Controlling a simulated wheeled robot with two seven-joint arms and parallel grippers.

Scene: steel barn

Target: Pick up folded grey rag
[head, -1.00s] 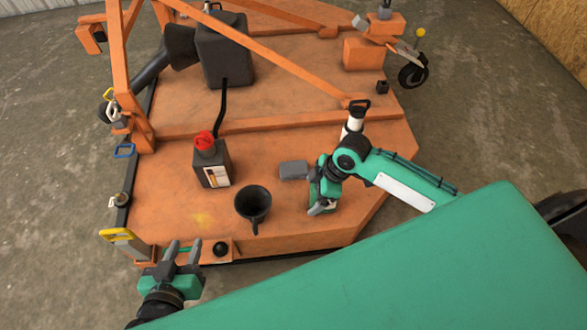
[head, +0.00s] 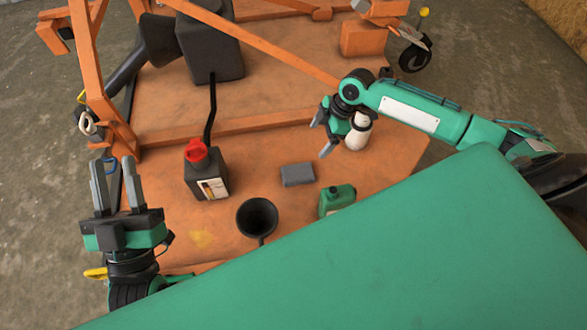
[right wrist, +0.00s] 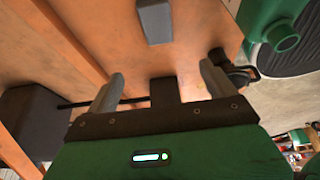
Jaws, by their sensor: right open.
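The folded grey rag (head: 297,174) lies flat on the orange deck (head: 275,215), right of the red-capped can. It also shows as a grey block at the top of the right wrist view (right wrist: 154,20). My left gripper (head: 112,163) is open and empty at the deck's left edge, far from the rag.
A dark can with a red cap (head: 206,172) stands left of the rag. A black funnel (head: 257,216) is nearer, and a green bottle (head: 336,200) is at the right. An orange beam (head: 260,120) crosses behind.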

